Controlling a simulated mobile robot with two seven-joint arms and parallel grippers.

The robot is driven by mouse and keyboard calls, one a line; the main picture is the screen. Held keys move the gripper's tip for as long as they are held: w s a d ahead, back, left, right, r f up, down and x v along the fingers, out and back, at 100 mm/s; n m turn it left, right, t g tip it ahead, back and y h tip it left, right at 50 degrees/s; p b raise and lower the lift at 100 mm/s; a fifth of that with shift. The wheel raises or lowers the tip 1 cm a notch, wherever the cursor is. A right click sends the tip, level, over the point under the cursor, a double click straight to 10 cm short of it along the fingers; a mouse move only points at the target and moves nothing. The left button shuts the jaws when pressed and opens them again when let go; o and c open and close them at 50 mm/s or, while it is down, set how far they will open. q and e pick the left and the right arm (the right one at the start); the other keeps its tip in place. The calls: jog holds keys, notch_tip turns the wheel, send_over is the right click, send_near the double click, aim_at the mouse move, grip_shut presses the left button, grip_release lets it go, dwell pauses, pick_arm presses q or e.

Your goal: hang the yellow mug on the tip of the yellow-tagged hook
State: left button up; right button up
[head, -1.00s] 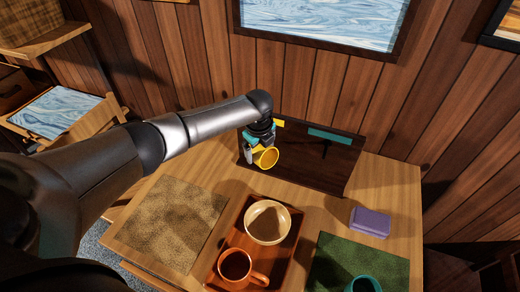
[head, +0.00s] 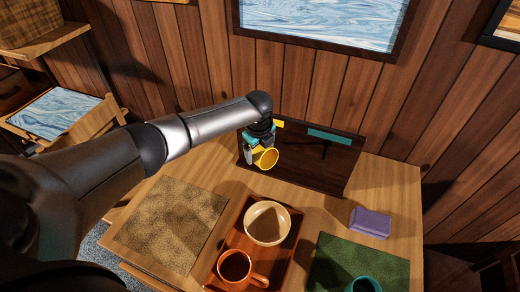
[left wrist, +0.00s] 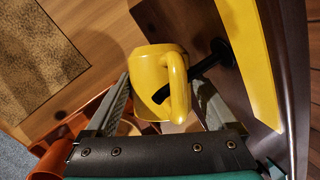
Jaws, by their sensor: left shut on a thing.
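The yellow mug (head: 266,158) is held at the dark hook board, with its round mouth toward the head camera. My left gripper (left wrist: 160,88) is shut on the mug, one finger on each side. In the left wrist view the mug (left wrist: 148,72) has its handle toward the camera. The black hook (left wrist: 208,62) runs from the board behind the handle, and its tip shows on the handle's other side, so it appears to pass through the loop. The yellow tag (head: 279,124) is on the board just above; it also shows in the left wrist view (left wrist: 254,55). My right gripper is out of view.
The board (head: 345,170) also has a teal tag (head: 329,136) with a dark hook below. In front are a wooden tray (head: 294,250) with a bowl (head: 267,223) and an orange mug (head: 236,265), a purple block (head: 370,222), a green mat (head: 335,255) and a teal mug (head: 364,284).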

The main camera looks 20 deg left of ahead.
pick_arm(q)
jog(key=shift+f, duration=0.15)
jog(key=o, duration=1.2)
jog(key=shift+o, duration=0.2)
jog(key=p+v, duration=0.3)
jog(key=v, duration=1.2)
jog(key=shift+s, duration=0.1)
